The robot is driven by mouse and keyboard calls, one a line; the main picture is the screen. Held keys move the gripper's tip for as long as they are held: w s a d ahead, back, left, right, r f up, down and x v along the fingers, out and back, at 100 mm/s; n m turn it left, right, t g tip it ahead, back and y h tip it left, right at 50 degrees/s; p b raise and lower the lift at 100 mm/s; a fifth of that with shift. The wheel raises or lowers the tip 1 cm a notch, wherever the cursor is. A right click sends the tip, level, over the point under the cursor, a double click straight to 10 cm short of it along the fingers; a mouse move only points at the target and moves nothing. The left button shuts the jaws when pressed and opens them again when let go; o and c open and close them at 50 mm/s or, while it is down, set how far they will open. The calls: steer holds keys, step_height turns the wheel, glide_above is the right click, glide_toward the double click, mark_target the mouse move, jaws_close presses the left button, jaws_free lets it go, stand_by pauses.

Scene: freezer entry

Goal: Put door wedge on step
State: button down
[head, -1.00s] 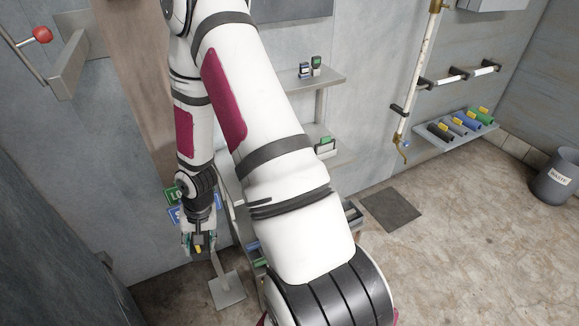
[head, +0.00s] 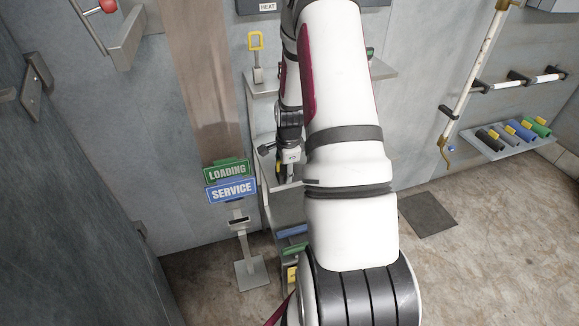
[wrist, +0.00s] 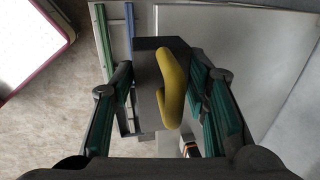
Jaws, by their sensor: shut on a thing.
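The door wedge shows in the wrist view as a dark grey block (wrist: 148,88) with a yellow grip (wrist: 174,80) along it. My gripper (wrist: 161,78) is shut on it, with a teal-padded finger on each side. In the head view my gripper (head: 284,168) is beside the grey shelf stand, right of the signs, and the wedge is mostly hidden by the gripper and arm. I cannot tell for certain which surface is the step.
The green LOADING sign and blue SERVICE sign (head: 231,190) stand on a post left of my gripper. A yellow-looped item (head: 256,55) is on the top shelf (head: 262,83). A dark floor mat (head: 428,214) lies to the right. My arm covers much of the stand.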

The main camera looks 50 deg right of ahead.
steer(key=w+d, duration=0.3)
steer(key=d, duration=0.1)
steer(key=shift+f, duration=0.3)
steer(key=shift+d+f, duration=0.1)
steer(key=shift+f, duration=1.65)
steer(key=c, duration=0.9)
jaws_free()
